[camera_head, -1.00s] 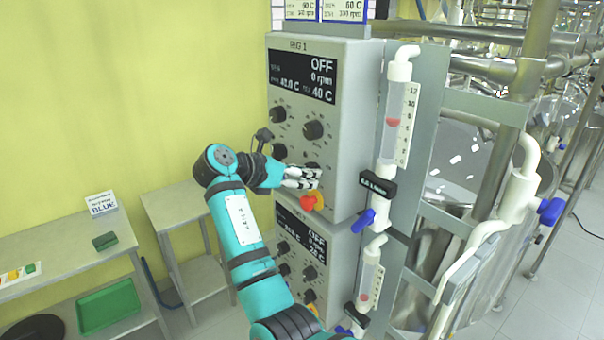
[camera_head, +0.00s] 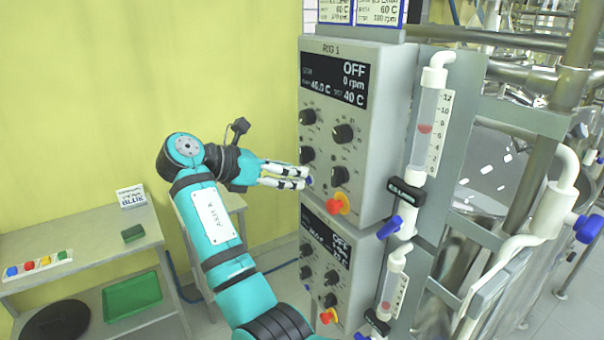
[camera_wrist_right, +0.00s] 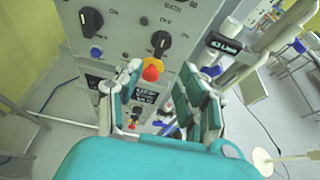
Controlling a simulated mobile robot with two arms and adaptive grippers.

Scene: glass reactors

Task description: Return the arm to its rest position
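My right arm is teal and reaches up from the bottom of the head view. Its gripper (camera_head: 306,178) is just left of the RIG 1 control box (camera_head: 373,150), near its lower knobs. In the right wrist view the gripper (camera_wrist_right: 165,95) has its two fingers spread apart with nothing between them. The red emergency knob (camera_wrist_right: 152,70) shows beyond the fingers there. It also shows in the head view (camera_head: 334,206), below the fingertips. The box display reads OFF, 0 rpm, 40 C. My left gripper is not in view.
A second control box (camera_head: 316,240) sits below the first. A flow tube (camera_head: 424,130) with a blue valve (camera_head: 390,225) is on the right. A table (camera_head: 80,240) with coloured buttons and a green tray (camera_head: 132,297) stands left. Metal pipes fill the right side.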

